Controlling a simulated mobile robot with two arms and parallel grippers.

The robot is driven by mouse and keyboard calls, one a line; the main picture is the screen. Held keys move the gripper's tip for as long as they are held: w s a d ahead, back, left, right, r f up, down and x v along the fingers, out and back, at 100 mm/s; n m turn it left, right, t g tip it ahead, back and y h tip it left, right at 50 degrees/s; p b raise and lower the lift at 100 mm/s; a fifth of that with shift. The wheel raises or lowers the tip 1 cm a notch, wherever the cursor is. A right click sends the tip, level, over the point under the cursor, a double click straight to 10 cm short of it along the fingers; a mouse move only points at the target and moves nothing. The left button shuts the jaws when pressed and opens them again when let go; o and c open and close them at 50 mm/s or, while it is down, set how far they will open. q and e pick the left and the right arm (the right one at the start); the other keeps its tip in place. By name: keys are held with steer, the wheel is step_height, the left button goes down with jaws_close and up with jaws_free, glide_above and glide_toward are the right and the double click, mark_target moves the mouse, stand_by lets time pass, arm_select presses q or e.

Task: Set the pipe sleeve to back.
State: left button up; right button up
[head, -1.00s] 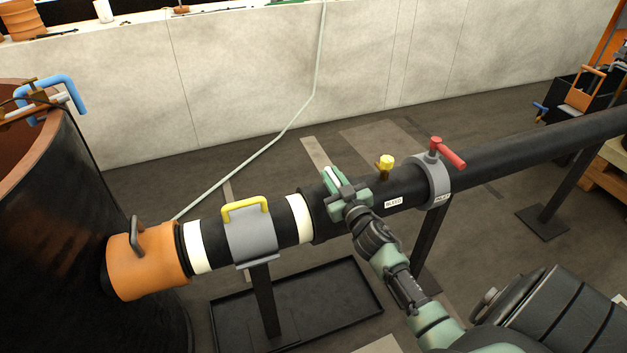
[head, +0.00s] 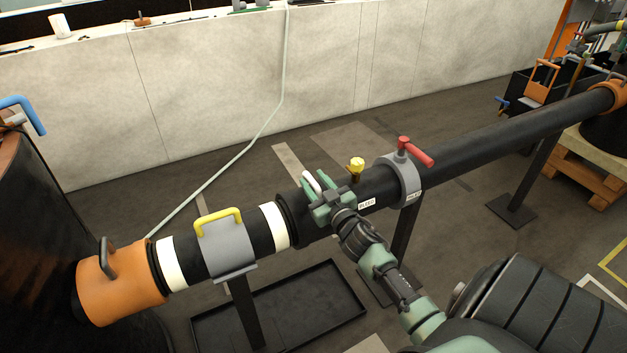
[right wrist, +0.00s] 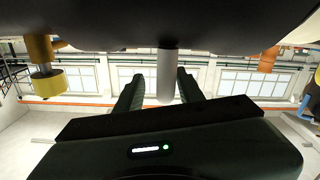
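A black pipe (head: 500,142) runs across the head view. A grey sleeve (head: 226,250) with a yellow handle sits around it, between two cream bands; I cannot tell whether this is the task's sleeve. My right gripper (head: 318,188) is at the thicker pipe part, left of the BLEED tag (head: 367,203). A pale peg (head: 312,181) shows at its fingers. In the right wrist view the peg (right wrist: 166,76) hangs from the dark pipe (right wrist: 165,22) between the spread fingers, with a gap on its left. My left gripper is out of view.
A yellow knob (head: 356,167) and a grey clamp with a red lever (head: 418,152) stand close right of the gripper. An orange collar (head: 120,284) with a dark handle is at the left pipe end. A black tray (head: 300,300) lies below.

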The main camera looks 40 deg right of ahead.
steer(key=v, duration=0.7)
steer(key=shift+d, duration=0.15)
